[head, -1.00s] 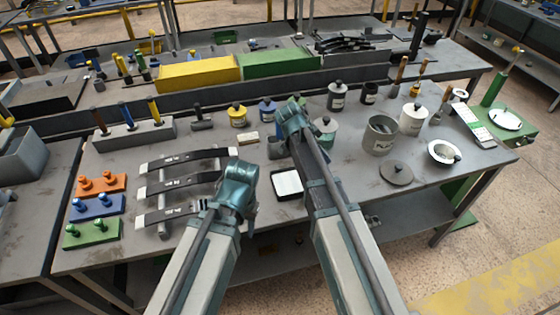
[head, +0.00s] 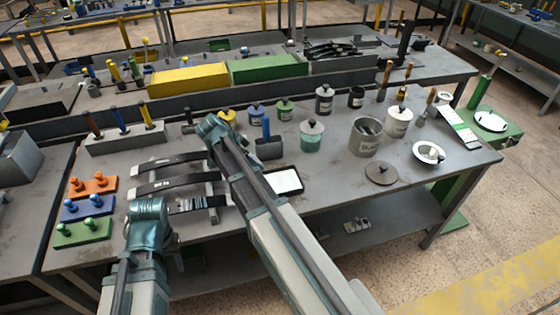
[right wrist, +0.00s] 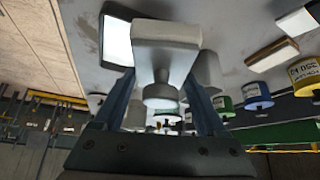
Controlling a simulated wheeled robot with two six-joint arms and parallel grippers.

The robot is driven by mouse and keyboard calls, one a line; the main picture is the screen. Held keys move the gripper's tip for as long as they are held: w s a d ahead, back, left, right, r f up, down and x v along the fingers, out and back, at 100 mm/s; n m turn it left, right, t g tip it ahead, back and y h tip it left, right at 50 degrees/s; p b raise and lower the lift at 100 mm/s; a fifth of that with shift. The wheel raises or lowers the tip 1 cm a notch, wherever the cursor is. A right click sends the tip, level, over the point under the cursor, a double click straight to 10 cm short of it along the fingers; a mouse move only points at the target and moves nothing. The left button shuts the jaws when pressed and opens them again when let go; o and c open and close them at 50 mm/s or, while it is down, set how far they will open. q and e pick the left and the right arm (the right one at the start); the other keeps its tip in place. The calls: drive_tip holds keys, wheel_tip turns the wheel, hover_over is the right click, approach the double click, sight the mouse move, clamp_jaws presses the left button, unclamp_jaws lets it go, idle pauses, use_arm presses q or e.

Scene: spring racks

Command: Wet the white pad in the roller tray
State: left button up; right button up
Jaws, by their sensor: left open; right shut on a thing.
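The white pad (head: 284,181) lies in a shallow black-rimmed tray (head: 301,187) near the bench's front edge; it also shows at the upper left of the right wrist view (right wrist: 117,40). My right gripper (head: 210,128) is left of and beyond the pad, over the bench. In the right wrist view its fingers are shut on a pale grey block with a round knob (right wrist: 166,50); what this thing is, I cannot tell. The head view does not show it clearly. My left gripper (head: 150,212) is open, in front of the curved dark springs (head: 165,182); its fingertips are mostly hidden.
A grey holder with a blue handle (head: 269,148) and a pale green jar (head: 311,136) stand beyond the pad. A grey can (head: 366,138), a flat dark disc (head: 381,173) and a white bowl (head: 428,152) are to the right. Coloured peg blocks (head: 88,208) are at the left.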

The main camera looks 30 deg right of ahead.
sight(290, 183)
drive_tip(key=s+d+m+g, duration=0.2)
drive_tip(key=s+d, duration=0.3)
drive_tip(key=d, duration=0.4)
drive_tip(key=shift+s+d+f+m, duration=0.15)
drive_tip(key=shift+s+d+m, duration=0.05)
drive_tip(key=shift+m, duration=0.7)
wheel_tip(290, 183, down, 9)
drive_tip(key=b, duration=0.9)
drive_tip(key=shift+s+a+f, duration=0.1)
idle(0.5)
drive_tip(key=shift+r+p, duration=0.35)
drive_tip(key=shift+r, duration=0.2)
drive_tip(key=shift+r+p, duration=1.65)
